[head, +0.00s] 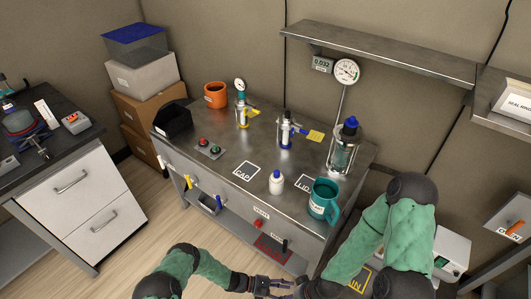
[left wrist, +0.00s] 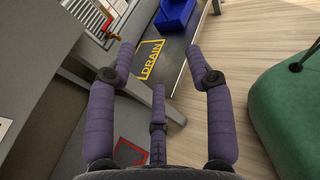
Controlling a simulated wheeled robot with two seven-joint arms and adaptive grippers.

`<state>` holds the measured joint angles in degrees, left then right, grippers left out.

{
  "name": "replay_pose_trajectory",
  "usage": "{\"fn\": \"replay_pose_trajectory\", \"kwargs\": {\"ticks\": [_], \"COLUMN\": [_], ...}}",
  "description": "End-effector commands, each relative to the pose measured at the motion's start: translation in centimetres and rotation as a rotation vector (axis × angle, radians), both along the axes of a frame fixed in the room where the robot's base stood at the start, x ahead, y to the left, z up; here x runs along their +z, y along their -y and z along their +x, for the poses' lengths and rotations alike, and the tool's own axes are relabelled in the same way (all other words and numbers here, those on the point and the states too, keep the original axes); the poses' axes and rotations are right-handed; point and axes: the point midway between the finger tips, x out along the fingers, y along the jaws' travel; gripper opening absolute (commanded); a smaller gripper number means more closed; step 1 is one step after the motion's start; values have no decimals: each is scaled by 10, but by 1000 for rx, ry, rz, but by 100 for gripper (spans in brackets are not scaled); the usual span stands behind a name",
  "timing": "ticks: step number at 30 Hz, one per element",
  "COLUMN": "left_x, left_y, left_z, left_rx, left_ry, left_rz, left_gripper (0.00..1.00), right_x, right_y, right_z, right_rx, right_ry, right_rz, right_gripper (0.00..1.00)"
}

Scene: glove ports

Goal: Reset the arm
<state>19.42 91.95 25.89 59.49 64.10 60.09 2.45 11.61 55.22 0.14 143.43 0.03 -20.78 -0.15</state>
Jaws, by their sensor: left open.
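My left arm, in a green sleeve, comes in from the bottom left of the head view. Its left gripper (head: 276,284) is low in front of the bench, at the picture's bottom edge. In the left wrist view the left gripper (left wrist: 160,62) has its purple fingers spread apart with nothing between them. My right arm (head: 365,240), also green-sleeved, bends down at the right front of the bench. Its lower end comes close to the left gripper at the bottom edge. The right gripper's fingers cannot be made out clearly there.
The metal bench (head: 225,160) holds a teal mug (head: 323,200), a white bottle (head: 276,182), an orange mug (head: 215,95) and a glass vessel (head: 343,150). A yellow DRAIN mark (left wrist: 151,60) and blue bin (left wrist: 175,15) lie beyond the left gripper.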

Motion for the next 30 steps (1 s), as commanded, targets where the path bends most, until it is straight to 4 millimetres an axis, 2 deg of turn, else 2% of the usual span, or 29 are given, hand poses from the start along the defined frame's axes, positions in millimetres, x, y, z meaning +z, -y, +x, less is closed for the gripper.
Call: {"fn": "replay_pose_trajectory", "kwargs": {"ticks": [5,9,14,18,22,25,30], "left_x": [2,9,25,47,74,97,132], "left_y": [-31,-64,-105,-138,-162,-174,-181], "left_z": [-37,-62,-81,-90,-92,-92,-92], "left_rx": [-206,-359,-518,-637,-725,-773,-813], "left_ry": [75,172,323,488,665,807,1002], "left_rz": [218,375,533,651,737,787,831], "left_gripper": [53,53,53,53,53,53,53], "right_x": [0,0,0,0,0,0,0], "right_y": [0,0,0,0,0,0,0], "right_z": [0,0,0,0,0,0,0], "right_rx": [0,0,0,0,0,0,0], "right_ry": [0,0,0,0,0,0,0], "right_rz": [0,0,0,0,0,0,0], "right_gripper": [56,56,56,56,56,56,56]}}
